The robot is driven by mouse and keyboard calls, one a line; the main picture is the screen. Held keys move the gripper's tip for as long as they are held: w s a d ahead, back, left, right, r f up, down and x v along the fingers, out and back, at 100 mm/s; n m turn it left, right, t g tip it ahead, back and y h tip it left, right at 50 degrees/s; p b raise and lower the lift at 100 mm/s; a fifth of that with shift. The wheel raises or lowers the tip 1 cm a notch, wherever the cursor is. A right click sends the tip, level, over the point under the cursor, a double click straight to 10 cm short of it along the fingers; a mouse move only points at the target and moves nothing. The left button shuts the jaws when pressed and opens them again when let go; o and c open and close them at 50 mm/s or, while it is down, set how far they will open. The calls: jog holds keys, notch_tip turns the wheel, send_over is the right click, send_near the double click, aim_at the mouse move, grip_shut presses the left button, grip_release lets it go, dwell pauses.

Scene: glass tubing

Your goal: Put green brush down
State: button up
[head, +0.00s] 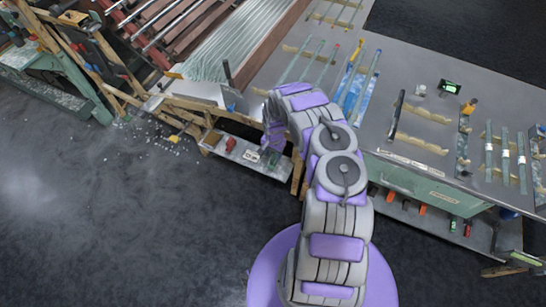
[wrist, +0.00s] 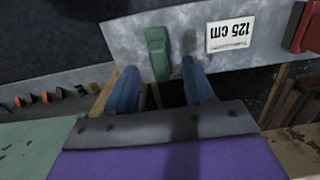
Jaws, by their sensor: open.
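The green brush (wrist: 157,50) lies on a grey metal shelf (wrist: 100,52) in the wrist view. Its near end points down between my fingers, and bristles cannot be made out. My gripper (wrist: 159,68) is open, with one blue finger on each side of the brush and a visible gap to both. In the head view my gripper (head: 272,142) reaches down at the low shelf (head: 215,149) under the bench's left end. A small green thing, apparently the brush (head: 273,158), shows just below it.
A white "125 cm" label (wrist: 231,35) and a red object (wrist: 306,28) are right of the brush. Above the shelf in the head view, the bench (head: 385,85) carries glass tubes, wooden racks and a blue cloth. Open floor (head: 110,210) is at the left.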

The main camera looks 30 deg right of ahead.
notch_tip(320, 180, up, 8)
jog(key=p, duration=0.1)
notch_tip(320, 180, up, 17)
jog(key=n+h, duration=0.1)
jog(key=n, duration=0.1)
send_over(274, 158)
jog(key=s, duration=0.3)
jog(key=s+a+r+n+g, duration=0.1)
jog(key=s+a+r, duration=0.1)
jog(key=s+r, duration=0.35)
jog(key=s+a+r+n, duration=0.1)
jog(key=s+a+r, duration=0.15)
jog(key=r, duration=0.65)
jog(key=s+a+r+n, duration=0.2)
jog(key=s+a+r, duration=0.2)
jog(key=s, duration=0.5)
jog(key=s+a+r+n, duration=0.2)
jog(key=s+a+r, duration=0.2)
jog(key=s, duration=0.6)
jog(key=s+a+r+n, duration=0.2)
jog(key=s+a+r, duration=0.2)
jog(key=s, duration=0.5)
jog(key=shift+s+a+r+g+y, duration=0.15)
jog(key=shift+s+r+g+y, duration=0.15)
jog(key=shift+r, duration=0.4)
